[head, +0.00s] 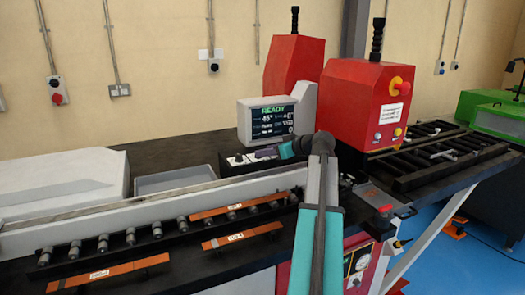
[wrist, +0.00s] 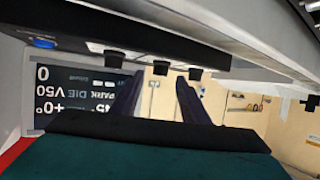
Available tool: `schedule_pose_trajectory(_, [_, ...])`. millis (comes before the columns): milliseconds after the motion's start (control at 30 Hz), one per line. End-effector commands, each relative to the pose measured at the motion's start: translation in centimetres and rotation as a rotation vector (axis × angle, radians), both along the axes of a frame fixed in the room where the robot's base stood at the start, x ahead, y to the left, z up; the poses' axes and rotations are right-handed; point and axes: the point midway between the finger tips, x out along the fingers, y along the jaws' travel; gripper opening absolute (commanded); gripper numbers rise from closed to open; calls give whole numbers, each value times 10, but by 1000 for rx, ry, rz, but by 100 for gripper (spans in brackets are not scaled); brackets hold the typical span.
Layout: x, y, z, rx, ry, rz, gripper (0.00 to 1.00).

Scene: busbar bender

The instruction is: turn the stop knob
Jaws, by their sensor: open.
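A row of small black knobs sits on a dark control box (head: 228,167) below the display; which one is the stop knob I cannot read. In the upside-down wrist view, three show: a left knob (wrist: 115,58), a middle knob (wrist: 160,67) and a right knob (wrist: 195,73). My gripper (head: 262,153) is at the box's right side in the head view, hiding part of the knob row. In the wrist view my gripper (wrist: 159,82) has its two dark fingers apart and nothing between them; the middle knob appears beyond the gap, apart from the fingers.
The display (head: 272,118) reads READY and stands just behind the knobs. A red machine housing (head: 350,105) with a red-and-yellow emergency button (head: 396,86) stands to the right. A long grey rail (head: 150,203) and a roller row with orange strips lie in front. A grey tray (head: 175,180) is left.

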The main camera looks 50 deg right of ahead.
Motion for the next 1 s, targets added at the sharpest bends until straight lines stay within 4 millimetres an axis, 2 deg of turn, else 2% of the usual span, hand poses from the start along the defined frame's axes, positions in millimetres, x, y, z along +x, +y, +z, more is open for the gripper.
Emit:
schedule_pose_trajectory(33, [8,0,-1,0,0,1,41])
schedule_pose_trajectory(233, [24,0,-9,0,0,1,41])
schedule_pose_trajectory(633, [28,1,-11,-1,-1,1,41])
schedule_pose_trajectory(867, [28,1,-11,-1,-1,1,4])
schedule_pose_trajectory(900, [28,1,-11,-1,-1,1,1])
schedule_pose_trajectory(933, [29,-4,-11,-1,-1,1,1])
schedule_pose_trajectory(1000, [29,0,-11,-2,-1,0,1])
